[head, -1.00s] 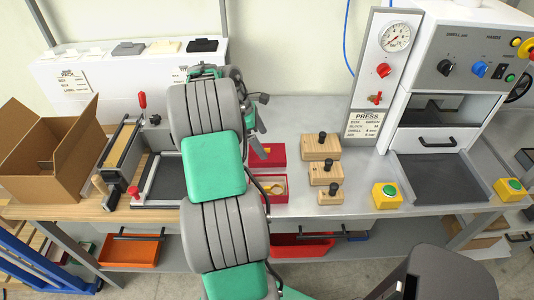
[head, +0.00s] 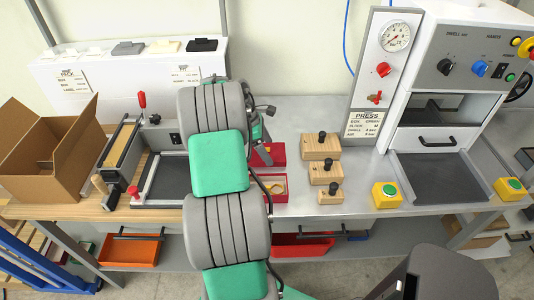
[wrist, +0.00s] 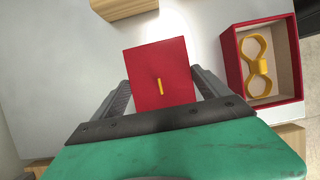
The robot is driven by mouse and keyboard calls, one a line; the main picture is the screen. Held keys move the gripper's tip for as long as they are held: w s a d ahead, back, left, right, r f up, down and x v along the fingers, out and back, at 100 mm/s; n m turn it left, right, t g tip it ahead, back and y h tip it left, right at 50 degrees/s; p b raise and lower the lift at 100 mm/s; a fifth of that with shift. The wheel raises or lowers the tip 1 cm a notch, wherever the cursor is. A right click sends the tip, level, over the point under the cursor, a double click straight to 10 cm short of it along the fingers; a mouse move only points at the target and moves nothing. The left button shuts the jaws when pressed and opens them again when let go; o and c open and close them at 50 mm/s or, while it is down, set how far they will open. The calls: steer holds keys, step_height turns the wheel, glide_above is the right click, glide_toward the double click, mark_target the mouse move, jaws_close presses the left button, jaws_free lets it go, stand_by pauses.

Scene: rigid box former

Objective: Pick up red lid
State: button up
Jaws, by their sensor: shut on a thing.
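The red lid (wrist: 161,76) is a flat red square with a small yellow mark at its middle. In the wrist view it sits between the two fingers of my gripper (wrist: 163,92), which is shut on it at its left and right sides. In the head view my gripper (head: 262,150) is partly hidden by my arm, and part of the red lid (head: 278,153) shows beside it. I cannot tell whether the lid is clear of the bench.
An open red box (wrist: 297,60) with a yellow bow-shaped piece inside stands right of the lid in the wrist view. Wooden blocks with black knobs (head: 320,148) stand to the right in the head view. A cardboard box (head: 70,165) and a press (head: 455,75) flank the bench.

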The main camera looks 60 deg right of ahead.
steer(key=c, duration=0.3)
steer(key=shift+c, duration=0.2)
